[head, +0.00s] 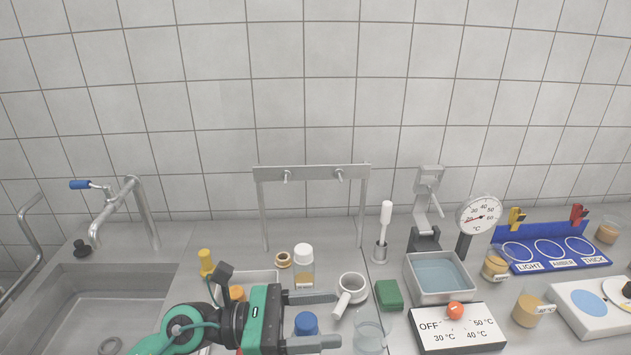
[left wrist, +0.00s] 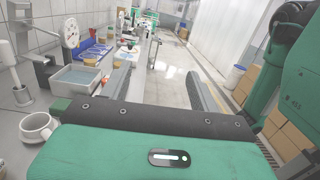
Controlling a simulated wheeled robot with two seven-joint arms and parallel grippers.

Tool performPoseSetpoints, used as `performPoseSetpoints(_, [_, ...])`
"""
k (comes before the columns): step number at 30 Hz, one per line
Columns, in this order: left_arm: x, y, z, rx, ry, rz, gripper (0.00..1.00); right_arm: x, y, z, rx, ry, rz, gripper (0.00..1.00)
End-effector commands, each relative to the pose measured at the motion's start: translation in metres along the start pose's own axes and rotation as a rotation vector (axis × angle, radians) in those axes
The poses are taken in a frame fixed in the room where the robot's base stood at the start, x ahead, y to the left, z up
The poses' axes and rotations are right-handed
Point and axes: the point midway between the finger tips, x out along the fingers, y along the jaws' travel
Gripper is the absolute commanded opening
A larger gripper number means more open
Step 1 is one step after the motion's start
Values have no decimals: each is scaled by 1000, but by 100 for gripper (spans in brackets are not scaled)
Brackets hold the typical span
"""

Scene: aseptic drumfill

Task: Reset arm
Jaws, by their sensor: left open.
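My left gripper (head: 316,320) comes in from the lower left in the head view, with its two dark fingers apart and nothing between them. It hangs over the front of the counter, left of a white mug-like cup with a handle (head: 352,288). In the left wrist view the gripper (left wrist: 160,88) is also open, its fingers spread and pointing along the counter and aisle. The white cup (left wrist: 37,127) is at the left there. My right gripper is not seen in the head view. A green arm link of mine stands at the right of the left wrist view.
Around the gripper are a white-capped jar (head: 303,268), a blue-capped item (head: 306,323), a clear beaker (head: 369,335) and a green block (head: 389,294). A water bath (head: 440,277), control box (head: 458,328) and blue rack (head: 550,250) stand right. A sink (head: 110,310) is left.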

Motion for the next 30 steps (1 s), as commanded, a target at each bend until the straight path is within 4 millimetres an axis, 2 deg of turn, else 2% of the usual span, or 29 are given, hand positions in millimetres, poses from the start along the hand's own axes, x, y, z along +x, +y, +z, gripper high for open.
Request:
performPoseSetpoints(3, [-9, 11, 33, -245, -272, 117, 62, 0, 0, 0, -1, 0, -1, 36])
performPoseSetpoints(7, [-38, 34, 54, -525, -554, 253, 62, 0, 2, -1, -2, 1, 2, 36])
performPoseSetpoints(10, [-69, 55, 54, -749, -762, 364, 62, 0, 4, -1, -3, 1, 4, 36])
performPoseSetpoints(13, [-105, 74, 40, -975, -964, 482, 62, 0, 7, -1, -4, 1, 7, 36])
performPoseSetpoints(17, [-153, 89, 1, -1268, -1216, 648, 62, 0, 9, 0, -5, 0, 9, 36])
performPoseSetpoints(21, [-199, 85, -60, -1575, -1475, 847, 62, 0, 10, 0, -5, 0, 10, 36])
performPoseSetpoints(25, [-234, 59, -126, -1844, -1700, 1061, 62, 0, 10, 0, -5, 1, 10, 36])
performPoseSetpoints(27, [-246, 36, -160, -1975, -1810, 1184, 62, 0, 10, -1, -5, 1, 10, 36])
performPoseSetpoints(29, [-254, 16, -184, -2069, -1888, 1284, 62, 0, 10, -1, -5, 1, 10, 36])
performPoseSetpoints(30, [-257, 3, -198, 2083, 1898, -1324, 62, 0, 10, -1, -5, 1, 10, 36])
